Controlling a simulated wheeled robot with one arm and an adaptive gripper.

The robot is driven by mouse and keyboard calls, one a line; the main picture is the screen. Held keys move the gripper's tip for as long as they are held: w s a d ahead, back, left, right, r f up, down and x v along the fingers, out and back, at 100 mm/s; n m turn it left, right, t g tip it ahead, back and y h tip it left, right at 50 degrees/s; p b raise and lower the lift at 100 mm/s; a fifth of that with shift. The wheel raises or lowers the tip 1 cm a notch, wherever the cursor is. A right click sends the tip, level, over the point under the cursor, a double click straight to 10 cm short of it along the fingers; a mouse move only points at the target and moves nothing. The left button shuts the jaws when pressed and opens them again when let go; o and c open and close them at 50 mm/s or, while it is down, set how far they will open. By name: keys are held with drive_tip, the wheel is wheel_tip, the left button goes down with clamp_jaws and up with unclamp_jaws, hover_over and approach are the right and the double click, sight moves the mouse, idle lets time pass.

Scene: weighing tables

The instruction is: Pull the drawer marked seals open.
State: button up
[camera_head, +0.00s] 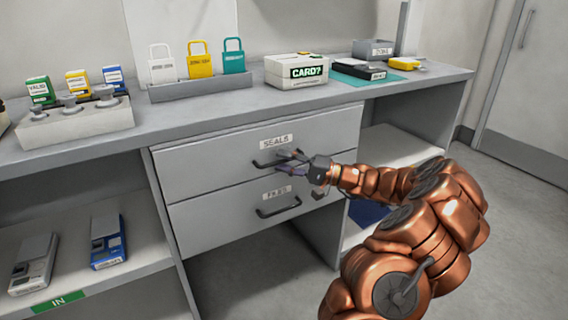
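The drawer marked seals (215,161) is the upper of two grey drawers under the counter. It looks shut, its front flush with the drawer below. Its dark bar handle (262,165) shows left of my gripper, and its right part is hidden behind the fingers. My gripper (285,160) is at the right end of this handle, reaching in from the right. Its fingers are small here, and I cannot tell whether they are open or closed around the bar.
The lower drawer marked fabs or similar (225,215) has its own handle (278,207) just below my gripper. The counter (190,115) above holds padlocks, a card box (296,72) and a weight block (75,122). Open shelves flank the drawers. Floor in front (255,280) is clear.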

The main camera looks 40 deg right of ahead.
drive_tip(key=shift+w+a, duration=0.1)
drive_tip(key=shift+w, duration=0.05)
clamp_jaws()
idle(0.7)
